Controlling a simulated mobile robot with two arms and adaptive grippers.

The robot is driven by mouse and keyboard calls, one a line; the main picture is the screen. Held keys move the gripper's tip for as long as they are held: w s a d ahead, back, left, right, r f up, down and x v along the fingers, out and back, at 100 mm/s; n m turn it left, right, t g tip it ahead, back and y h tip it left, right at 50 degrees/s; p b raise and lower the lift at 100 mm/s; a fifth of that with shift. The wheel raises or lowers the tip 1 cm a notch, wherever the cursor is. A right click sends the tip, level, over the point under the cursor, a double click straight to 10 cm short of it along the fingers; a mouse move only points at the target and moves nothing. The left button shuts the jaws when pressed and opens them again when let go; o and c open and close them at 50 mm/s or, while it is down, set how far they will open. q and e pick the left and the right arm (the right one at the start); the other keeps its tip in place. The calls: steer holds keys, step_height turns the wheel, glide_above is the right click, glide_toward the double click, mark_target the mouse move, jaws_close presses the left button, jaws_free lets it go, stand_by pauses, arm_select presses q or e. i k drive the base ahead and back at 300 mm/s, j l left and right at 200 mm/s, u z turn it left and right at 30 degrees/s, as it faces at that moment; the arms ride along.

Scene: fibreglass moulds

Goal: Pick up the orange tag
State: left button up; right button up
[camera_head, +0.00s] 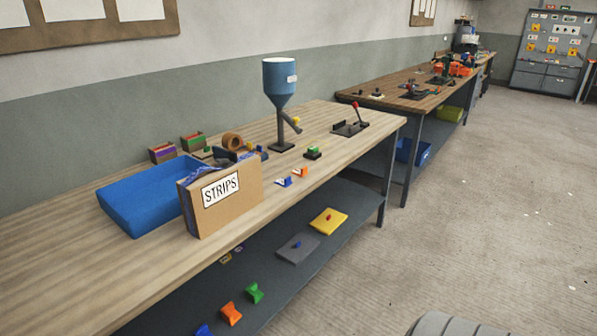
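A small orange and white piece (300,172), which looks like the orange tag, lies on the wooden workbench (90,270) near its front edge. A similar blue and white piece (285,182) lies just to its left. A larger orange piece (231,313) stands on the bench's lower shelf, between a green one (254,293) and a blue one cut off by the bottom edge. Neither of my grippers shows in the head view.
A cardboard box marked STRIPS (240,203) and a blue tray (140,195) stand left of the small pieces. A blue hopper (279,80) stands behind them, with a green-topped block (313,152) nearby. Open floor (480,220) lies right of the bench.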

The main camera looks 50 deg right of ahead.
mark_target(303, 172)
steer(key=z, duration=1.65)
